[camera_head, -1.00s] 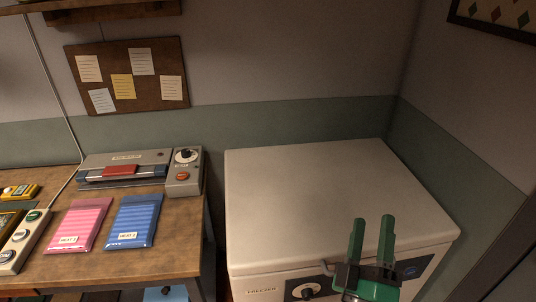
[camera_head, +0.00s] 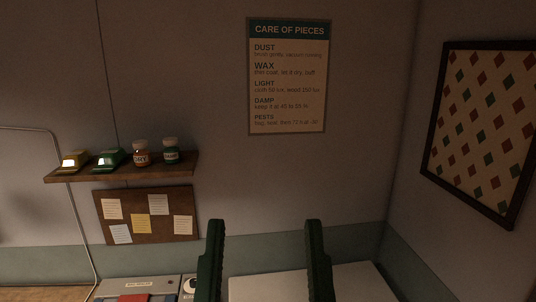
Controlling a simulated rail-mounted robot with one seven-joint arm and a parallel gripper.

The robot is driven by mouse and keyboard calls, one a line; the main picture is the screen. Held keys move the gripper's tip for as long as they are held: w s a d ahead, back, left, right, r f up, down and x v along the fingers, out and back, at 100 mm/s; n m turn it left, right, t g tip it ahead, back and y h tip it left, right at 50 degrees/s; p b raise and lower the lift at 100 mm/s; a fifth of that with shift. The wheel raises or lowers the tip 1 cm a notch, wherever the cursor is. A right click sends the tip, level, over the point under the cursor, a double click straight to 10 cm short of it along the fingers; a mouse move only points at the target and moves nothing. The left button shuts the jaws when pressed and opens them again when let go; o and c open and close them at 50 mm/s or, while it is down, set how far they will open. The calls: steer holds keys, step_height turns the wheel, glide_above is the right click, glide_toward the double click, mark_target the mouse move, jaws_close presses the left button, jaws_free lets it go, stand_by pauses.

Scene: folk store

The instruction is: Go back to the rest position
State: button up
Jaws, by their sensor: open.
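My gripper (camera_head: 264,230) shows at the bottom middle of the head view. Its two green fingers point up and stand wide apart, with nothing between them. The fingers are in front of the back wall and the white freezer top (camera_head: 345,284). The rest of my gripper is below the picture's edge.
A wall shelf (camera_head: 120,171) at the left holds jars and small devices. Below it are a pinboard (camera_head: 148,230) and a grey machine (camera_head: 138,287) at the lower edge. A care poster (camera_head: 289,76) and a framed diamond pattern (camera_head: 487,120) hang on the walls.

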step_height(320, 180, up, 10)
steer(key=p, duration=0.6)
stand_by(0.5)
